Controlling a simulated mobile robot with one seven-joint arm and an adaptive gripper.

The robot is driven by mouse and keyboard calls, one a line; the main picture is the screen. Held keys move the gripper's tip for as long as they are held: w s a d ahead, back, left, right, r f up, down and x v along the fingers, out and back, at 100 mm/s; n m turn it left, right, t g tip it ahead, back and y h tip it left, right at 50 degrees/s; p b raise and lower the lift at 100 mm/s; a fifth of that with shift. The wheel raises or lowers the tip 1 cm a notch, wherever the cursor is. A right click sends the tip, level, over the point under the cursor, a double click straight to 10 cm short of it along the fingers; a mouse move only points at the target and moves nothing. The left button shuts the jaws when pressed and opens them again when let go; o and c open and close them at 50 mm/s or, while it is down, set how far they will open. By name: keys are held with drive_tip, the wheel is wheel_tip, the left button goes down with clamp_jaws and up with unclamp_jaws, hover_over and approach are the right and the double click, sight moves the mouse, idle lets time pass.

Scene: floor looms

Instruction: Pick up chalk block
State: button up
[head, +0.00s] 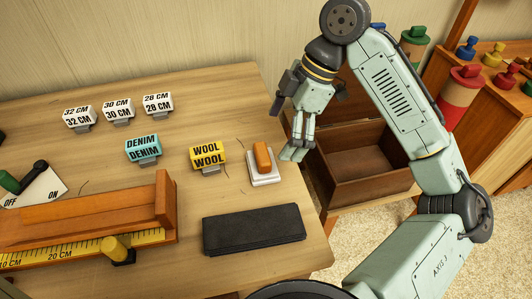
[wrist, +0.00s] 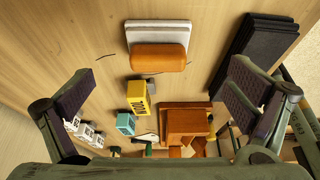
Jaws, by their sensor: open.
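The likely chalk block is an orange-brown block (head: 263,156) on a white base (head: 265,181) on the table, near its right side. In the wrist view the orange block (wrist: 158,57) and white base (wrist: 158,28) lie at upper centre. My gripper (head: 297,150) hangs above and to the right of the block in the head view, apart from it. In the wrist view my gripper (wrist: 160,95) has its dark finger pads wide apart with nothing between them in contact.
A yellow WOOL sign (head: 208,156) stands left of the block, with a teal DENIM sign (head: 143,149) farther left. A dark folded cloth or pad (head: 253,230) lies in front. A wooden ruler fixture (head: 90,215) fills the left front. An open drawer (head: 368,168) lies right.

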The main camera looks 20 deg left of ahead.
sight(267, 151)
drive_tip(key=x, duration=0.2)
drive_tip(key=shift+s+a+f, duration=0.15)
drive_tip(key=shift+s+f, duration=0.05)
drive_tip(key=shift+f, duration=0.05)
drive_tip(key=shift+a+p+x, duration=0.15)
drive_tip(key=shift+p+x, duration=0.1)
drive_tip(key=shift+x, duration=1.3)
drive_tip(key=shift+a+p+x, duration=0.2)
drive_tip(key=shift+x, duration=1.35)
drive_tip(key=shift+r, duration=0.1)
drive_tip(key=shift+c, duration=0.3)
drive_tip(key=c, duration=1.2)
